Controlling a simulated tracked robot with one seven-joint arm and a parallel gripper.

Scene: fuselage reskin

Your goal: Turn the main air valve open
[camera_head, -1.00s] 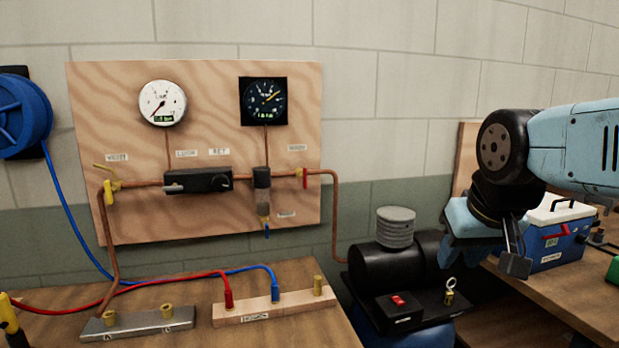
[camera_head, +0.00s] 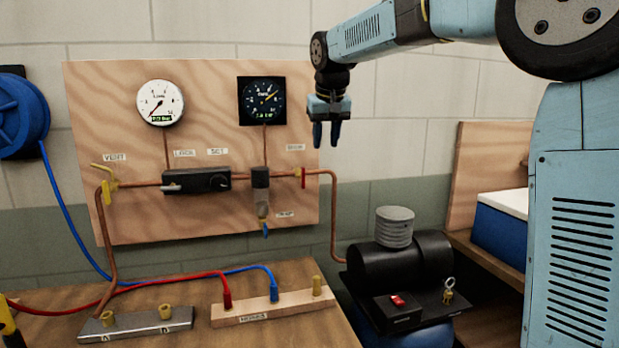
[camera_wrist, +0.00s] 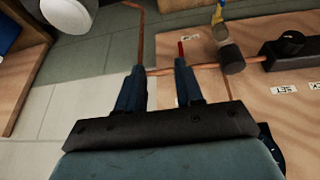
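The main air valve (camera_head: 303,177) sits at the right end of the copper pipe on the plywood board. Its red lever hangs down, across the horizontal pipe, under a small label too blurred to read surely. In the wrist view the red lever (camera_wrist: 181,48) shows just beyond the tip of the right finger, which hides part of the valve. My gripper (camera_head: 326,140) is above and slightly right of the valve, by the board's right edge, fingers pointing down. In the wrist view my gripper (camera_wrist: 160,75) has its two fingers apart, with nothing held between them.
The board carries a white gauge (camera_head: 160,103), a dark gauge (camera_head: 263,101), a black regulator (camera_head: 197,181) and a filter (camera_head: 261,190). A copper pipe (camera_head: 335,220) drops from the valve to the black compressor (camera_head: 400,265).

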